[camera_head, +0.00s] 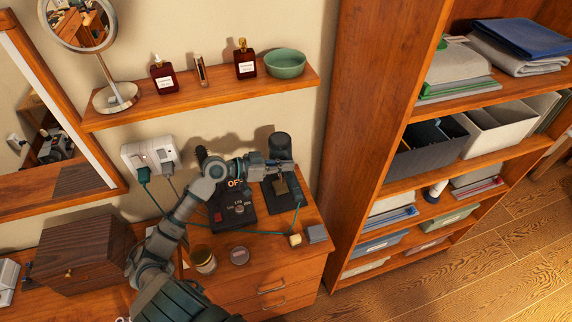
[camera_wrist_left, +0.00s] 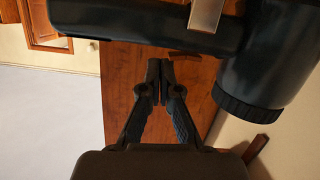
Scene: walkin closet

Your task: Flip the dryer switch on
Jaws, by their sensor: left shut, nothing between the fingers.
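My left gripper (camera_head: 289,163) is over the dryer in the head view. Its fingers (camera_wrist_left: 160,83) are shut and empty, apart from the metal piece in the wrist view. Orange "OFF" lettering (camera_head: 235,183) shows beside the dryer. My right gripper is not in view.
A black control box (camera_head: 232,212) with a knob and red button sits left of the dryer. A jar (camera_head: 203,260) and small blocks (camera_head: 317,233) stand near the front edge. A shelf (camera_head: 205,97) with bottles hangs above. A tall shelving unit (camera_head: 368,110) stands at right.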

